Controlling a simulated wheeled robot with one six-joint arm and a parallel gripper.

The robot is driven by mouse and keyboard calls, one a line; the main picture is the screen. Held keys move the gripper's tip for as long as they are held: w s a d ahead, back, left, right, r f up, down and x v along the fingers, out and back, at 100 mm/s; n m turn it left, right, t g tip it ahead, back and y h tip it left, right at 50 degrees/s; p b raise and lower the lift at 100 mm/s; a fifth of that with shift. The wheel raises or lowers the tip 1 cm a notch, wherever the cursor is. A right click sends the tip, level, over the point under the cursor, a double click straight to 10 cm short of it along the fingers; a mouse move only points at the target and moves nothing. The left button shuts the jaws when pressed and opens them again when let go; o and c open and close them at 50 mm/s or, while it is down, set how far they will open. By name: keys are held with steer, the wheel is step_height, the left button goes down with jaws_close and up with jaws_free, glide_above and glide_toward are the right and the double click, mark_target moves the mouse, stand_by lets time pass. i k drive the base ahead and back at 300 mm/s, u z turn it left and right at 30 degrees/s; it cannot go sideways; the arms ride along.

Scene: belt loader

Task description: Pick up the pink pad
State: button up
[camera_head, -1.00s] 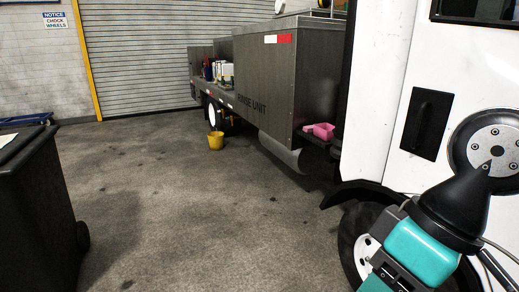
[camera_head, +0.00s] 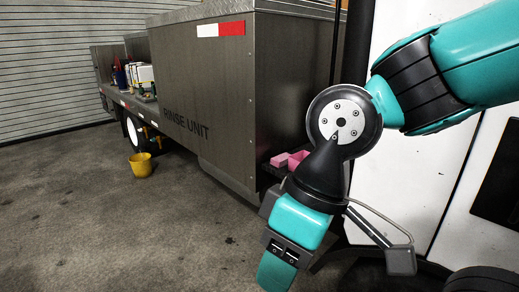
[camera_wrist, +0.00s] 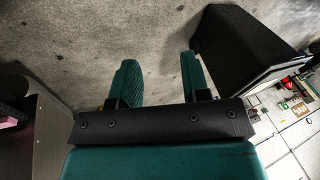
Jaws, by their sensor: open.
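Pink items lie on the dark ledge (camera_head: 268,172) between the grey rinse unit and the white cab. A lighter pink block, which looks like the pink pad (camera_head: 280,160), is at the left. A brighter pink box-like piece (camera_head: 298,159) is beside it, and my arm hides part of this area. My gripper (camera_head: 276,268) points down in front of and below the ledge, apart from the pink items. In the wrist view my gripper (camera_wrist: 159,65) has its two fingers apart with only floor between them. A pink patch (camera_wrist: 12,112) shows at the left edge there.
The grey rinse unit (camera_head: 225,90) stands left of the arm, its truck bed (camera_head: 150,112) holding bottles and boxes. The white cab (camera_head: 450,170) stands close at the right. A black bin (camera_wrist: 235,50) shows in the wrist view.

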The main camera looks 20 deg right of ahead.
mark_target(281, 160)
steer(key=z, duration=0.1)
steer(key=i, duration=2.1)
steer(key=z, duration=0.05)
